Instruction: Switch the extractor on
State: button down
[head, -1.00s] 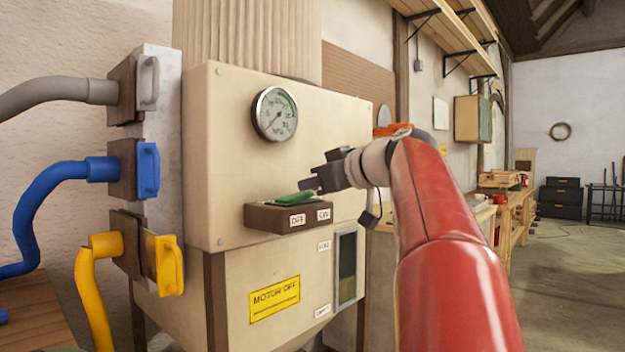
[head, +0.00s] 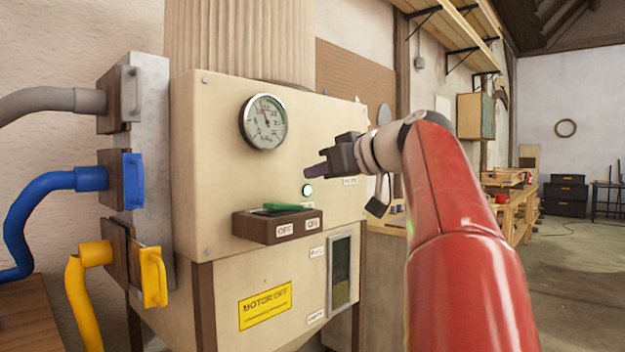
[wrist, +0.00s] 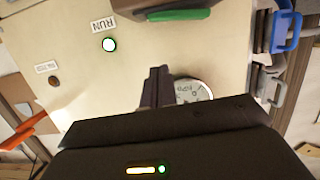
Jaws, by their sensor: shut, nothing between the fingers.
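The extractor cabinet (head: 225,180) is cream, with a dark brown switch box (head: 277,226) on its front marked OFF and ON. A green lever (head: 284,206) lies along the box's top; it also shows at the top of the wrist view (wrist: 180,15). A round lamp (head: 307,190) glows green-white, beside the RUN label (wrist: 102,25) in the wrist view. The gauge (head: 263,122) has its needle pointing up and slightly left. My gripper (head: 310,173) is shut and empty, above and right of the lever, apart from it. In the wrist view its fingertips (wrist: 158,72) partly cover the gauge.
Grey, blue (head: 132,180) and yellow (head: 153,276) handled gates with hoses stand left of the cabinet. A yellow MOTOR OFF sign (head: 265,305) is below the switch box. A workbench (head: 515,215) and open floor lie to the right.

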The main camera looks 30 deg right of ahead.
jog(key=v, duration=0.6)
jog(key=shift+s, duration=0.3)
